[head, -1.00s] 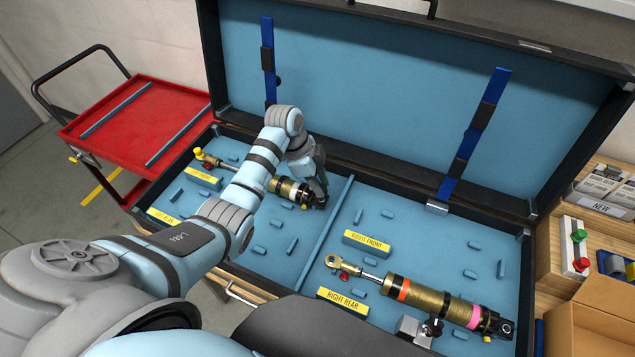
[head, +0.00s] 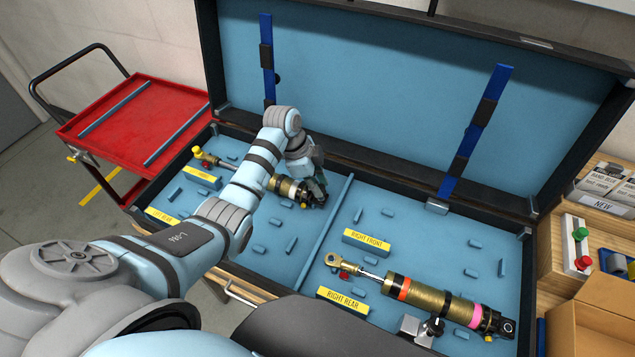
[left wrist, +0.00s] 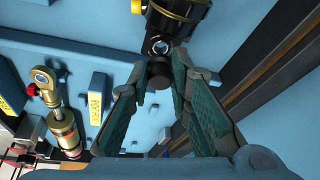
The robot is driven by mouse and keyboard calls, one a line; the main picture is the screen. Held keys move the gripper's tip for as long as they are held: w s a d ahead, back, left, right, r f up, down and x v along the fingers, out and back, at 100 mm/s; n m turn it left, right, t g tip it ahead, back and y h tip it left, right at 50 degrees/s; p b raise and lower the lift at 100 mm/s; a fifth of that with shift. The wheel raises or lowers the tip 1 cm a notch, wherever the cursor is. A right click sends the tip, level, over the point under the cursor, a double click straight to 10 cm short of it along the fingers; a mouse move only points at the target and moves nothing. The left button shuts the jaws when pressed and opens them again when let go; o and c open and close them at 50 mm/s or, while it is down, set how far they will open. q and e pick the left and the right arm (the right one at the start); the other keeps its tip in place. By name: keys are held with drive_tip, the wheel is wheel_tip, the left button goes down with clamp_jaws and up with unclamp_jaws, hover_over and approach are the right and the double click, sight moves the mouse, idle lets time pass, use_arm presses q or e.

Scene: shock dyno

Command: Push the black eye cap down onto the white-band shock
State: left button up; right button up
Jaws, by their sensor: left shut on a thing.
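The white-band shock (head: 287,187) lies in the left half of the blue-lined case, partly hidden behind my left arm. It is gold with a white band and a black end toward the divider. My left gripper (head: 320,196) is at that black end. In the left wrist view, my left gripper (left wrist: 159,74) is shut on the black eye cap (left wrist: 158,75), which sits between its fingertips. The cap is right at the end eye (left wrist: 160,47) of the shock; I cannot tell how far it is seated. My right gripper is out of view.
A blue divider (head: 325,220) splits the case. A shock with orange and pink bands (head: 430,301) lies in the right half, near a red cap (head: 344,276). The raised lid (head: 390,85) stands behind. A red cart (head: 130,120) is at left.

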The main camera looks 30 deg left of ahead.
use_arm(q)
drive_tip(key=shift+p, duration=0.4)
idle(0.3)
drive_tip(key=shift+f+b, duration=0.3)
drive_tip(key=shift+f, duration=0.5)
idle(0.6)
drive_tip(key=shift+w+f, duration=0.1)
drive_tip(key=shift+f, duration=0.5)
idle(0.8)
drive_tip(key=o, duration=0.8)
